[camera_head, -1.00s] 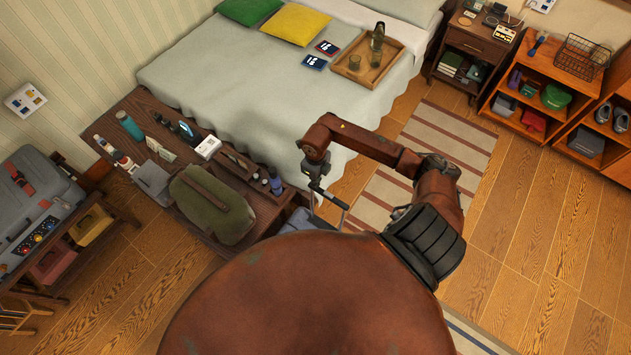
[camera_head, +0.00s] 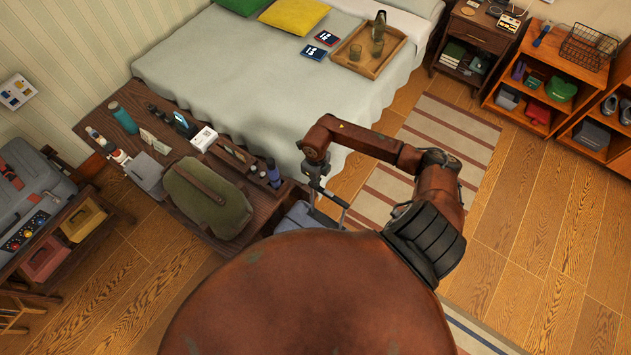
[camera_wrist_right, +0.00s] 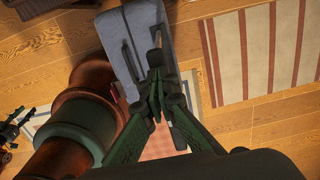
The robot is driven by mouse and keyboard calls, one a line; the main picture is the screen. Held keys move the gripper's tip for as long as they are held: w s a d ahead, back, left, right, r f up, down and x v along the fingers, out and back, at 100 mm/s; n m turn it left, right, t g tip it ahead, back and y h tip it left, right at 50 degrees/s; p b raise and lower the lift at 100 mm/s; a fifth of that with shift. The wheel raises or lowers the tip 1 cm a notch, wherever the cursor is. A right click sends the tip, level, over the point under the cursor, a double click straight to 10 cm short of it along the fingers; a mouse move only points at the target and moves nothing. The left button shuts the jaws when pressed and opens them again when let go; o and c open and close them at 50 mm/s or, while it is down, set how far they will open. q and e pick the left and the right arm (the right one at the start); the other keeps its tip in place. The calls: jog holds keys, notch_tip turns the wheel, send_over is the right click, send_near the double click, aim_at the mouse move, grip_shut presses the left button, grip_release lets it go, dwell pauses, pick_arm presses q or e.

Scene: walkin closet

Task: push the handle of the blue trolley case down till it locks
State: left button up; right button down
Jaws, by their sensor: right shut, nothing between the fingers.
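The blue trolley case (camera_head: 299,217) stands by the dark bench in the head view, partly hidden behind my body. Its pull handle (camera_head: 333,197) is a thin bar above it, near my right gripper. My right gripper (camera_head: 313,172) is shut and empty, pointing down over the handle. In the right wrist view, the gripper (camera_wrist_right: 156,72) is shut over the grey-blue case (camera_wrist_right: 150,22), and its fingers hide part of the handle. I cannot tell whether the fingertips touch the handle.
The dark bench (camera_head: 130,178) with an olive bag (camera_head: 207,198) and bottles stands left of the case. The bed (camera_head: 240,85) lies behind. A striped rug (camera_head: 440,150) and bare wooden floor are on the right.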

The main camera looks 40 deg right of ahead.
jog(key=shift+f+b, duration=0.65)
jog(key=shift+f, duration=0.35)
notch_tip(320, 180, down, 11)
jog(key=b, duration=0.8)
jog(key=shift+f+b, duration=3.95)
jog(key=shift+f, duration=1.55)
jog(key=shift+r, duration=0.15)
